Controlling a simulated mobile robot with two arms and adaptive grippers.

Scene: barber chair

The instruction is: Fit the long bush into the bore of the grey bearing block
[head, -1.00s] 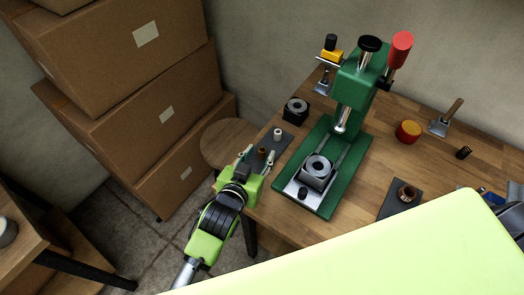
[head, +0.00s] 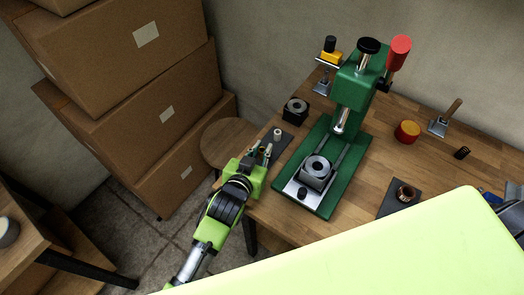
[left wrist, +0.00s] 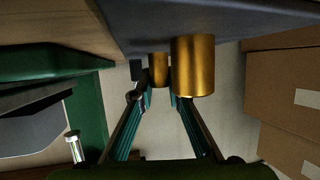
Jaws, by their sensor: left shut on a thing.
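The grey bearing block (head: 316,172) sits on the green press's base plate, its round bore facing up and empty. My left gripper (head: 263,150) is at the dark bush tray (head: 286,141) on the table's left edge. In the left wrist view, its fingers are shut on a slim brass bush (left wrist: 158,66), which I take for the long bush. This bush is at the tray surface; whether it touches the tray is unclear. A wider brass bush (left wrist: 193,66) stands closer to the camera, beside the fingers. A pale bush (head: 278,133) stands farther back on the tray.
The green press (head: 356,90) rises behind the block, its ram above the base. A black block (head: 295,110) stands left of the press. A dark pad (head: 388,208) with a copper-coloured ring (head: 405,193) lies to the right. A round stool (head: 228,140) stands beside the table.

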